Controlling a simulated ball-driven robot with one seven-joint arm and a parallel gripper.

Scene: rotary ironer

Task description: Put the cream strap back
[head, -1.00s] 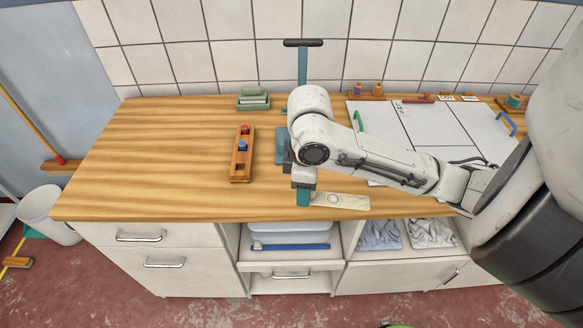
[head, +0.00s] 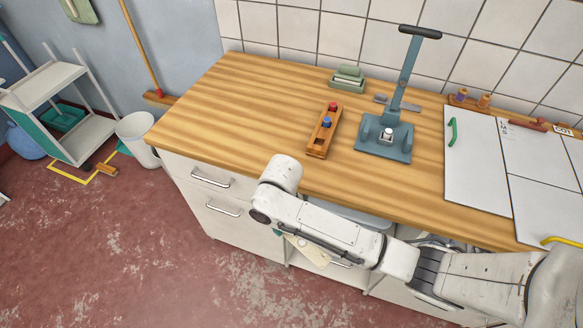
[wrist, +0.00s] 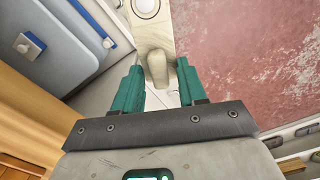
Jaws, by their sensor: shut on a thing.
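The cream strap (wrist: 154,30) is a flat pale piece with a round white disc and a raised knob. In the wrist view my gripper (wrist: 158,78) has its teal fingers on both sides of the knob, shut on it. In the head view the strap (head: 307,250) shows partly below my arm, in front of the cabinet and off the worktop. My gripper is mostly hidden there behind my forearm. A blue-grey lever press (head: 402,88) stands upright on the worktop, with a small white block (head: 387,134) on its base.
The wooden worktop (head: 240,100) is clear at left. A wooden block with red and blue knobs (head: 322,138) and a green tray (head: 347,80) stand on it. White panels (head: 478,165) lie at right. Below are drawers (head: 215,190); a white bin (head: 140,137) stands left.

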